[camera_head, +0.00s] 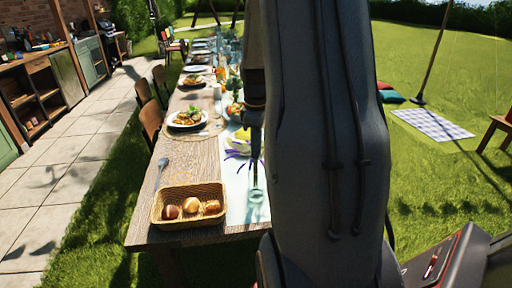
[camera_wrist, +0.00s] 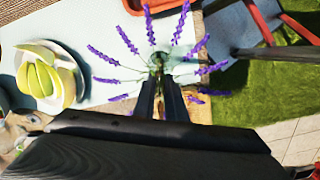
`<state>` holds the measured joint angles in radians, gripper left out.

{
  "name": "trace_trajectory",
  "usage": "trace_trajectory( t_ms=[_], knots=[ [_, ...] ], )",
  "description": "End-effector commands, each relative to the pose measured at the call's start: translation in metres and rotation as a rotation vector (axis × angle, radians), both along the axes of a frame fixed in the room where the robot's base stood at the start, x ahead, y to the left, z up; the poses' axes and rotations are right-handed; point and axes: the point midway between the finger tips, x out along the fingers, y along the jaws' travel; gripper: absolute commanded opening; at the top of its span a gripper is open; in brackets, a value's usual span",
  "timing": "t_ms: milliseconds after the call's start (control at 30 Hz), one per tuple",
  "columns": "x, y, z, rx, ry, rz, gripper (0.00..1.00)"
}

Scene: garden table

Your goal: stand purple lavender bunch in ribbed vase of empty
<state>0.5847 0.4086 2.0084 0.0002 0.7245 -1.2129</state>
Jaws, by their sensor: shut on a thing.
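My gripper (camera_wrist: 162,82) is shut on the purple lavender bunch (camera_wrist: 143,77). In the wrist view its purple flower heads fan out around the fingertips. In the head view purple flowers (camera_head: 237,155) show left of my gripper (camera_head: 256,132), with green stems pointing down. A pale teal glass vase (camera_head: 257,210) stands on the white runner near the table's front end, directly below the stems in the picture. Whether the stem ends are inside its mouth or just above it, I cannot tell. My arm hides much of the table to the right.
A wicker basket (camera_head: 160,217) of bread rolls stands at the table's front left. A plate (camera_wrist: 75,98) of yellow-green fruit lies left of the bunch in the wrist view. Plated food (camera_head: 188,119) and glasses line the table farther back. Chairs (camera_head: 151,118) stand along its left side.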

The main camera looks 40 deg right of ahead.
Motion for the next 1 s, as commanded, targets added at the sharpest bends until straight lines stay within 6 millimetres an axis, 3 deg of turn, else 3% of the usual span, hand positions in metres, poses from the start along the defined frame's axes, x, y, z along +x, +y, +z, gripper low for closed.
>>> trace_trajectory(
  t_ms=[233,300,400,733,1000],
  knots=[
    [0.0,0.0,0.0,0.0,0.0,0.0,0.0],
    [0.0,0.0,0.0,0.0,0.0,0.0,0.19],
    [0.0,0.0,0.0,0.0,0.0,0.0,0.33],
    [0.0,0.0,0.003,-0.001,-0.001,0.0,0.33],
    [0.001,-0.001,0.043,-0.003,-0.005,0.0,0.33]
  ],
)
